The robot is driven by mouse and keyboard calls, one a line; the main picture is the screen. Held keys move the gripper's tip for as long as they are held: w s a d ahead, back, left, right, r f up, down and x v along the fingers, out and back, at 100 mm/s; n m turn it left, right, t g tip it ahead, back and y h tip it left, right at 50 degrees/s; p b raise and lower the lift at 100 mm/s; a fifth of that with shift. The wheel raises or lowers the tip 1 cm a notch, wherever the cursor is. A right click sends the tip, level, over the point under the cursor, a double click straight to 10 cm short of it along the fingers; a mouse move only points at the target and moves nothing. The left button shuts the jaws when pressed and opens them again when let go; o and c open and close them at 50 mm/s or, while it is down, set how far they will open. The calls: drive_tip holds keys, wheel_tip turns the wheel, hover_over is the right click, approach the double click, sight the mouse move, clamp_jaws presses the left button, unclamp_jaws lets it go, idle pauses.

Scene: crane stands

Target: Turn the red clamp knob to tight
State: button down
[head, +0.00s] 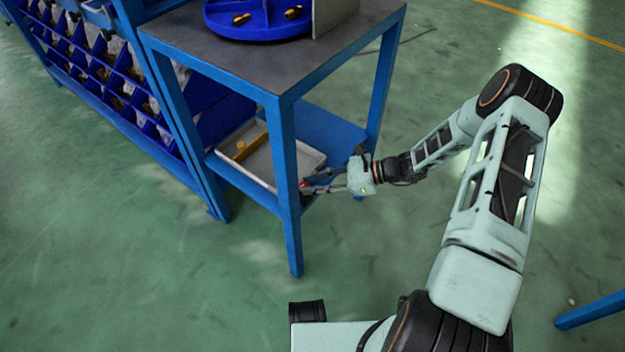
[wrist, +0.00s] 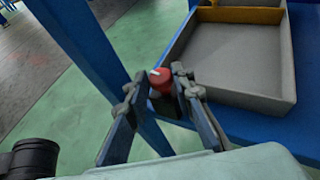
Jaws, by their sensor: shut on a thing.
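The red clamp knob (wrist: 161,82) shows in the wrist view, beside the blue table leg, with a small white mark on its top. My gripper (wrist: 158,88) is shut on the knob, one finger on each side of it. In the head view the knob shows only as a small red spot (head: 304,185) by the front blue leg, and my gripper (head: 318,187) reaches it from the right. Which way the white mark points relative to any scale cannot be told.
A grey tray (wrist: 237,75) with a yellow divider lies on the blue lower shelf (head: 325,130) behind the knob. The blue front leg (head: 287,190) stands close to my gripper. A blue round tray (head: 265,30) sits on the tabletop. Green floor to the right is open.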

drive_tip(key=m+t+p, duration=0.1)
drive_tip(key=m+t, duration=0.1)
drive_tip(key=s+m+t+h+p, duration=0.1)
drive_tip(key=t+p, duration=0.1)
drive_tip(key=shift+a+r+m, duration=0.1)
drive_tip(key=shift+r+m, duration=0.1)
drive_tip(key=shift+m, duration=0.2)
drive_tip(key=m+t+h+p, duration=0.1)
drive_tip(key=p, duration=0.2)
drive_tip(key=m+t+h+p, duration=0.1)
drive_tip(key=m+t+p, duration=0.1)
drive_tip(key=p, duration=0.1)
drive_tip(key=s+a+m+t+h+p, duration=0.1)
drive_tip(key=m+p, duration=0.1)
drive_tip(key=p, duration=0.2)
drive_tip(key=shift+r+t+h, duration=0.1)
drive_tip(key=shift+t+h, duration=0.3)
drive_tip(key=shift+m+t+h+p, duration=0.6)
drive_tip(key=shift+m+h+p, duration=0.2)
drive_tip(key=shift+p, duration=0.45)
drive_tip(key=shift+f+h, duration=0.3)
drive_tip(key=c, duration=1.7)
unclamp_jaws()
drive_tip(key=shift+a, duration=0.1)
drive_tip(key=shift+o, duration=0.2)
drive_tip(key=shift+f, duration=0.1)
